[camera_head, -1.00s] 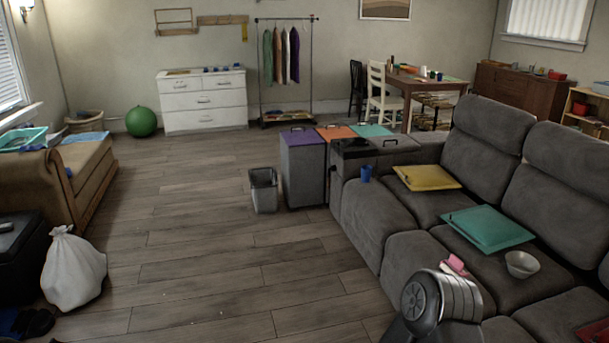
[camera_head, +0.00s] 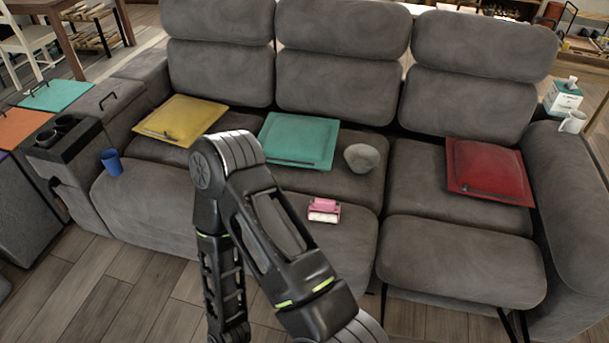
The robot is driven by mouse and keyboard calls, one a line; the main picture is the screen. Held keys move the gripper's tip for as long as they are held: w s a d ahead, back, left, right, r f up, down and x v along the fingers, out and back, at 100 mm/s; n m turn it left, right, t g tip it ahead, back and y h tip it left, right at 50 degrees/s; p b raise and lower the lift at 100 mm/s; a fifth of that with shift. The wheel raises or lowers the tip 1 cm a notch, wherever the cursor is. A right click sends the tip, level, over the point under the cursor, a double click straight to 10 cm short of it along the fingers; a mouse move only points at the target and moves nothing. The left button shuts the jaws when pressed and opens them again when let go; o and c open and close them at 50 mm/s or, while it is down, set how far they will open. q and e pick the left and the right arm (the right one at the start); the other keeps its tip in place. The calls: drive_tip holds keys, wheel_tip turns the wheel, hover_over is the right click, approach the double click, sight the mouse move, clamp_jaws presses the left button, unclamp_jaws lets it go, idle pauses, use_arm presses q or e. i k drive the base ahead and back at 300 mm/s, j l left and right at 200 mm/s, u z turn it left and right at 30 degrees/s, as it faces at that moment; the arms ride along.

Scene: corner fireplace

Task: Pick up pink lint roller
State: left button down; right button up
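The pink lint roller (camera_head: 324,210) lies on the front part of the grey sofa's middle seat (camera_head: 345,240), with a pink top and a white lower part. One of my arms stands in front of the sofa, just left of the lint roller and apart from it in the picture. No gripper fingers show on this arm; its lower end runs out of the bottom of the view. My other arm is not visible.
On the sofa lie a yellow cushion (camera_head: 181,120), a teal cushion (camera_head: 299,140), a grey bowl (camera_head: 362,158) and a red cushion (camera_head: 488,172). A blue cup (camera_head: 111,162) stands at the left.

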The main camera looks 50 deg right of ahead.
sight(322, 209)
drive_tip(key=i+l+z, duration=0.1)
drive_tip(key=i+z, duration=0.3)
drive_tip(key=i+j+z, duration=0.1)
drive_tip(key=i+z, duration=0.3)
drive_tip(key=i, duration=0.2)
drive_tip(key=i+j+z, duration=0.25)
drive_tip(key=i+z, duration=0.65)
drive_tip(key=z, duration=0.35)
